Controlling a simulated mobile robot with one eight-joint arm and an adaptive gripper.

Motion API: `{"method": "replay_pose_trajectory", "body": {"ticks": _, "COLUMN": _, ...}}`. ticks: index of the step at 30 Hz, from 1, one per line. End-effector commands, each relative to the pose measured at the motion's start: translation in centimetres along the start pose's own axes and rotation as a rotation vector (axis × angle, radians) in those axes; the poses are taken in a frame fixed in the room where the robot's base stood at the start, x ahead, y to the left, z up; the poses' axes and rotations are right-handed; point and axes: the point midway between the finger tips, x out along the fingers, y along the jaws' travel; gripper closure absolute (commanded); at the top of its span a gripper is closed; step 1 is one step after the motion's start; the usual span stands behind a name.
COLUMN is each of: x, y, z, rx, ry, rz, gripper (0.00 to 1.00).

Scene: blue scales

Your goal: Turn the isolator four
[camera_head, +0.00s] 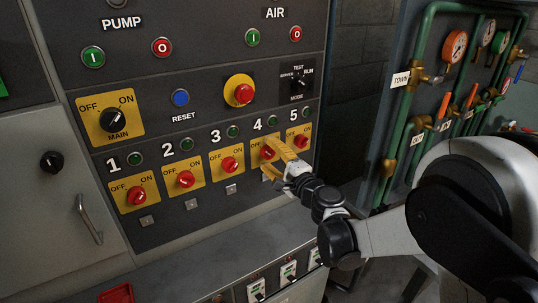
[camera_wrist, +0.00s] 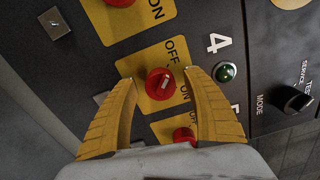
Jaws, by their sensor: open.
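Isolator four is a red rotary knob (camera_head: 267,153) on a yellow plate marked OFF and ON, below the label 4. In the wrist view its red knob (camera_wrist: 160,84) sits between my fingers, with a pale pointer mark across its face. My gripper (camera_head: 279,152) is open, its two yellow fingers on either side of this knob. In the wrist view my gripper (camera_wrist: 161,80) shows a gap between each fingertip and the knob. The fingers hide part of the plate in the head view.
Isolator three's knob (camera_head: 229,164) and isolator five's knob (camera_head: 301,140) are close on either side. A green lamp (camera_wrist: 225,72) sits beside the 4. A ledge (camera_head: 190,262) runs below the panel. Green pipes with gauges (camera_head: 455,46) stand at the right.

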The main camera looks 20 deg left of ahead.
Motion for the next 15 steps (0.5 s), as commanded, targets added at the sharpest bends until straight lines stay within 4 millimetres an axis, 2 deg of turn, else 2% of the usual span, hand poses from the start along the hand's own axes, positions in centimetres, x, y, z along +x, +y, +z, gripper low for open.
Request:
{"method": "replay_pose_trajectory", "body": {"ticks": 5, "x": -2.1, "y": 0.0, "z": 0.0, "rx": 0.0, "ry": 0.001, "rz": 0.0, "gripper": 0.41}}
{"method": "replay_pose_trajectory", "body": {"ticks": 15, "x": -9.5, "y": 0.0, "z": 0.0, "rx": 0.0, "ry": 0.002, "rz": 0.0, "gripper": 0.41}}
